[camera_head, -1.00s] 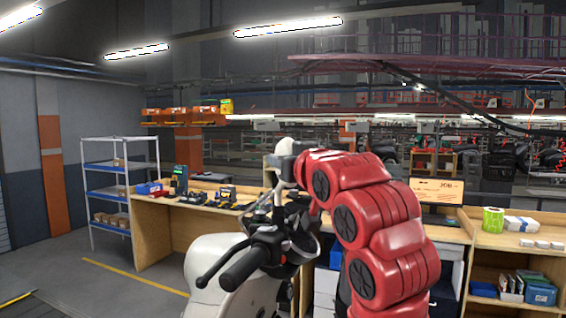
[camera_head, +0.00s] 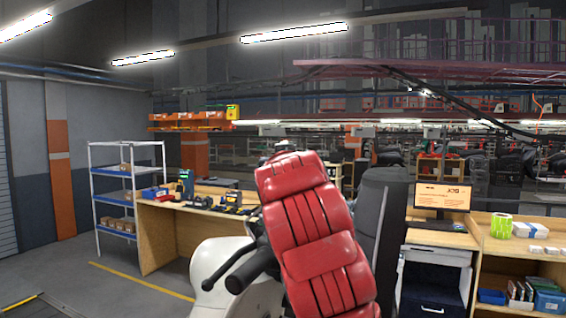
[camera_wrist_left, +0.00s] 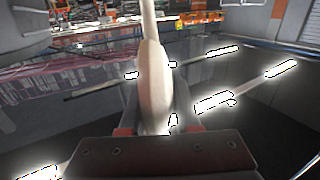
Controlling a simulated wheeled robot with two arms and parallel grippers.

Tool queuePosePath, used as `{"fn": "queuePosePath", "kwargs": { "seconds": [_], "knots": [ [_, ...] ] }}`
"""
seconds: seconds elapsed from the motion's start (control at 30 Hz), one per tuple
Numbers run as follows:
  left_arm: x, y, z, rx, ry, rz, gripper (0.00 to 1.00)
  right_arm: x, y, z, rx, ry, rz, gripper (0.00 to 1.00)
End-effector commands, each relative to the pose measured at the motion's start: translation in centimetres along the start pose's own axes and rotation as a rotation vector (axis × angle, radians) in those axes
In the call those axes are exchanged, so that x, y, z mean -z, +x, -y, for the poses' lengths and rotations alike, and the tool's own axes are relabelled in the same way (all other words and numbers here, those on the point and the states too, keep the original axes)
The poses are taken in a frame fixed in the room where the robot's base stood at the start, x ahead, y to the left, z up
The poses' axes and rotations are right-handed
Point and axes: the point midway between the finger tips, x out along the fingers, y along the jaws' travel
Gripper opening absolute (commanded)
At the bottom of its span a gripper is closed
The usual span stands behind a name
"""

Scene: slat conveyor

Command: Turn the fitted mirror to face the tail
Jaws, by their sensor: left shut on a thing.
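In the left wrist view the mirror (camera_wrist_left: 154,75) is a pale, narrow shape seen edge-on, widening downward between the fingers. My left gripper (camera_wrist_left: 156,104) is shut on it, one dark finger on each side. In the head view a red arm hides the mirror and the gripper's fingers. The scooter's white body (camera_head: 218,268) shows left of the arm, with its black handlebar grip (camera_head: 252,270) and brake lever (camera_head: 222,262). My right gripper is not in view.
A wooden workbench (camera_head: 160,238) with tools stands behind the scooter at left, beside a blue-shelved rack (camera_head: 112,198). At right are a monitor (camera_head: 442,197), a drawer cabinet (camera_head: 432,285) and shelving. A dark upright shape (camera_head: 372,225) stands behind the arm. The floor at left is clear.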

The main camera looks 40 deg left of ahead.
Motion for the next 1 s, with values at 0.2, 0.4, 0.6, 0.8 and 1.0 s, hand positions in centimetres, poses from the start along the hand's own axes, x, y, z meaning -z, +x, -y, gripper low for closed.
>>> {"fn": "queuePosePath", "kwargs": {
  "seconds": [0.2,0.4,0.6,0.8,1.0],
  "knots": [
    [0.1,0.1,0.2,-0.020,-0.002,0.004,0.00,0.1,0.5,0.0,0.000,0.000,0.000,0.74],
    [0.2,0.2,0.6,-0.091,-0.002,0.004,0.00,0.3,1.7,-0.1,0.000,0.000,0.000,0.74],
    [0.2,0.2,0.8,-0.140,-0.005,0.003,0.00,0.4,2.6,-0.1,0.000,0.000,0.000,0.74],
    [0.0,0.2,0.8,-0.158,-0.001,0.001,0.00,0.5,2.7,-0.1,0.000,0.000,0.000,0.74],
    [0.0,0.2,0.8,-0.158,-0.001,0.001,0.00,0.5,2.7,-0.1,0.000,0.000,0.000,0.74]
  ]
}}
